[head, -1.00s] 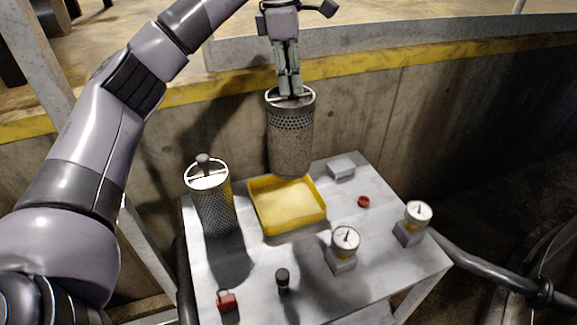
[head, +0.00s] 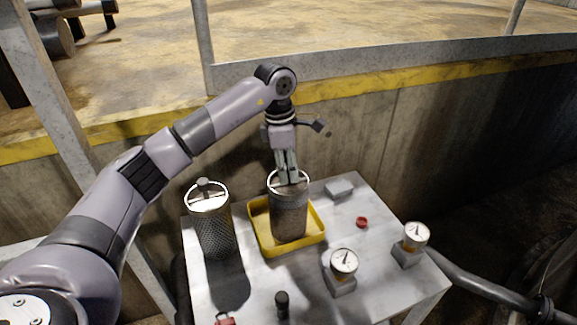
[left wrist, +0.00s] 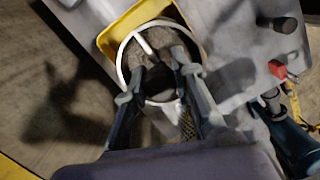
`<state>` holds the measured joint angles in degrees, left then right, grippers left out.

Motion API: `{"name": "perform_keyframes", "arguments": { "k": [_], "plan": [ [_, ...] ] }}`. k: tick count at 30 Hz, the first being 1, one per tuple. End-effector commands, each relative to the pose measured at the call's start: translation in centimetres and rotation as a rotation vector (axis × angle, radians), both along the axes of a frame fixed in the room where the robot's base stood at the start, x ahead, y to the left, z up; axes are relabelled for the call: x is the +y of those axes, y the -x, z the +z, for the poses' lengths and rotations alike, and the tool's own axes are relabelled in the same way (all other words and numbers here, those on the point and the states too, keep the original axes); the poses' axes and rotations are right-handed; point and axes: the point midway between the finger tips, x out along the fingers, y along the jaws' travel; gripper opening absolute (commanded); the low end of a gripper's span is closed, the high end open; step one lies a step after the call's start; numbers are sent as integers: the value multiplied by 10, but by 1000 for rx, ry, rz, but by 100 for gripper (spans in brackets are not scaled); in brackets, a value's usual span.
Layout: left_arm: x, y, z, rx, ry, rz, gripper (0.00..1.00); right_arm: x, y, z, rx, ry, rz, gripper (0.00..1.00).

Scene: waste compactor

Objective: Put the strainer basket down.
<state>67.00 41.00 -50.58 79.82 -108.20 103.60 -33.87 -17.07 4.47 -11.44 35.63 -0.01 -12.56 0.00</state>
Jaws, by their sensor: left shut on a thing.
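My left gripper (head: 289,181) is shut on the top handle of a strainer basket (head: 289,214), a brownish perforated metal cylinder with a pale rim. The basket is upright in the yellow tray (head: 262,238); I cannot tell whether its bottom touches the tray floor. In the left wrist view the gripper (left wrist: 163,86) reaches over the round white rim of the basket (left wrist: 123,60), with the yellow tray (left wrist: 128,20) beside it. My right gripper is not in view.
A second, cleaner strainer basket (head: 213,229) stands on the grey table (head: 250,285) left of the tray. Two gauges (head: 343,263) (head: 415,238), a red cap (head: 361,222), a grey block (head: 339,188) and a black knob (head: 282,303) are also on the table. A concrete wall (head: 370,140) rises behind.

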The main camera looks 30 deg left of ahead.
Motion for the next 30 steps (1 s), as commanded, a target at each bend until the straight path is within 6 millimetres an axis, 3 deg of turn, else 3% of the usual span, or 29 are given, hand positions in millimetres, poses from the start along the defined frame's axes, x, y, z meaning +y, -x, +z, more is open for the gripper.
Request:
{"name": "perform_keyframes", "arguments": {
  "k": [10,11,19,30],
  "plan": [
    [0,-1,-4,-4,1,-1,0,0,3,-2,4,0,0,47],
    [0,0,-5,-2,0,-1,24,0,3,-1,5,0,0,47],
    [0,0,-4,-1,0,-1,42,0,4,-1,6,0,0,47],
    [0,0,0,-3,1,-1,43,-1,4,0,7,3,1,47]
  ]
}}
